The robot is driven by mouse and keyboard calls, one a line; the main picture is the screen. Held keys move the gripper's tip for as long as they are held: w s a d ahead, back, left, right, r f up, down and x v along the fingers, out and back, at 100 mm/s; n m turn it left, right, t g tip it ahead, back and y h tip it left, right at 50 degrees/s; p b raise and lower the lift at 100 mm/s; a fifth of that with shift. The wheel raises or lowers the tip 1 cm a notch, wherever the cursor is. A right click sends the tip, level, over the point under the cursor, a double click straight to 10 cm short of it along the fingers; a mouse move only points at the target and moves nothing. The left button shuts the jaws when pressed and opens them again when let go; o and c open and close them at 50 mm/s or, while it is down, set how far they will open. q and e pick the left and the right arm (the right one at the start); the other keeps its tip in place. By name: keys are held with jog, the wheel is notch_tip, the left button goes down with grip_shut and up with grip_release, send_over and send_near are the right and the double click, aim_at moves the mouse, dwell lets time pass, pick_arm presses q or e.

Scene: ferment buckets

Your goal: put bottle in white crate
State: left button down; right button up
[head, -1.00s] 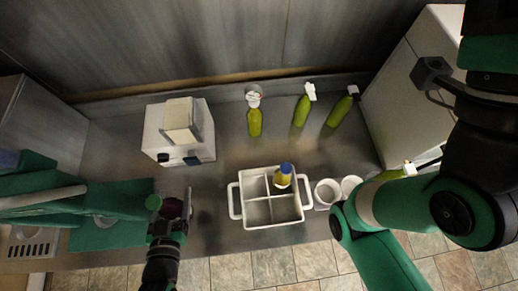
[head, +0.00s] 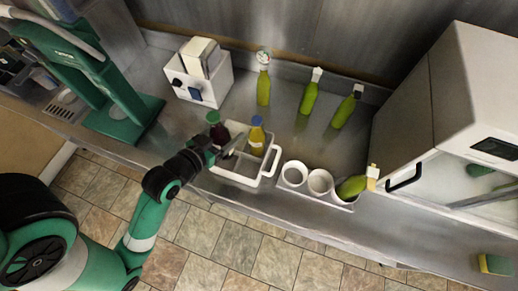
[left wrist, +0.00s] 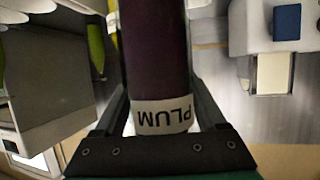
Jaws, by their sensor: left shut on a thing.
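The dark plum bottle (head: 219,133) with a green cap is in my left gripper (head: 228,148), at the left part of the white crate. In the left wrist view the dark bottle (left wrist: 157,50) stands between the fingers, with a white label reading PLUM upside down. The white crate (head: 236,179) is divided into compartments and has a handle at its right end. A yellow bottle (head: 257,142) with a blue cap stands in a back compartment. I cannot tell whether the plum bottle's base is inside a compartment or above it. My right gripper is not seen.
Several green bottles (head: 309,99) stand along the back of the counter.

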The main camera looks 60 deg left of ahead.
pick_arm(q)
jog(key=a, duration=0.2)
jog(key=b, duration=0.3)
send_over(241, 153)
jog(key=s+a, duration=0.2)
jog(key=s, duration=0.1)
notch_tip(241, 153, down, 6)
jog(key=shift+y, duration=0.3)
jog(key=shift+s+f, duration=0.15)
jog(key=shift+f, duration=1.9)
jog(key=shift+f, duration=0.15)
grip_release()
